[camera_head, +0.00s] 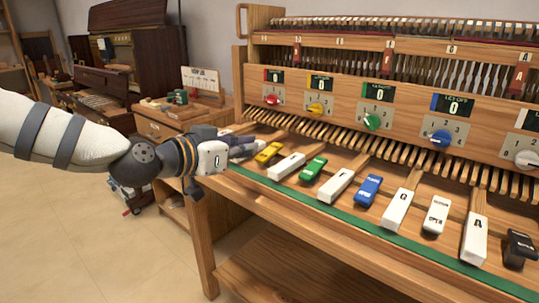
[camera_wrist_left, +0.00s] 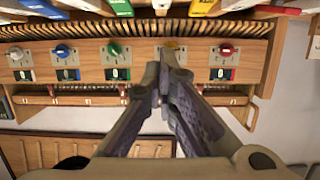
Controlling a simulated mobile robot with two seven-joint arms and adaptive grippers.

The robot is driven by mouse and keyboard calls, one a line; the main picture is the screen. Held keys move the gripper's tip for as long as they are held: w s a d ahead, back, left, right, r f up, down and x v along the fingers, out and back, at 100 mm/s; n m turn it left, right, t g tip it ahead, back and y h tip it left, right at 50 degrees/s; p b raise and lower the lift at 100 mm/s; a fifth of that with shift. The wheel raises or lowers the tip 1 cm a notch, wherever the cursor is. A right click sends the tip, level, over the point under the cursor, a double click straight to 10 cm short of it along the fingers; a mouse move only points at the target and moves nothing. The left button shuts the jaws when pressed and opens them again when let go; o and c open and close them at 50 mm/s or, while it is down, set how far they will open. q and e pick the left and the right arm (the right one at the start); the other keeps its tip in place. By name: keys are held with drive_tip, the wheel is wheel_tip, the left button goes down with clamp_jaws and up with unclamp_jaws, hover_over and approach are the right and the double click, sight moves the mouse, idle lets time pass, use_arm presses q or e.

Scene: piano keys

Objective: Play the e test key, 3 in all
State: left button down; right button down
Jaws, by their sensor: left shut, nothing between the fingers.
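A row of coloured and white keys spans the keyboard front in the head view. A white key (camera_head: 286,165), its letter unreadable, lies between the yellow key (camera_head: 268,152) and the green key (camera_head: 313,167). The keys I can read are marked G (camera_head: 397,210) and A (camera_head: 474,238). My left gripper (camera_head: 246,147) is shut and empty at the left end of the row, left of the yellow key. Its closed fingertips (camera_wrist_left: 164,58) also show in the left wrist view, with the white key (camera_wrist_left: 160,6) at the top edge. Contact cannot be judged. My right gripper is not in view.
A green strip (camera_head: 350,225) runs along the front edge. A cabinet (camera_head: 160,122) stands behind my left arm. The floor at left is open.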

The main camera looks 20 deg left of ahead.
sight(276, 170)
use_arm(q)
drive_tip(key=shift+d+r, duration=0.1)
drive_tip(key=shift+r, duration=0.15)
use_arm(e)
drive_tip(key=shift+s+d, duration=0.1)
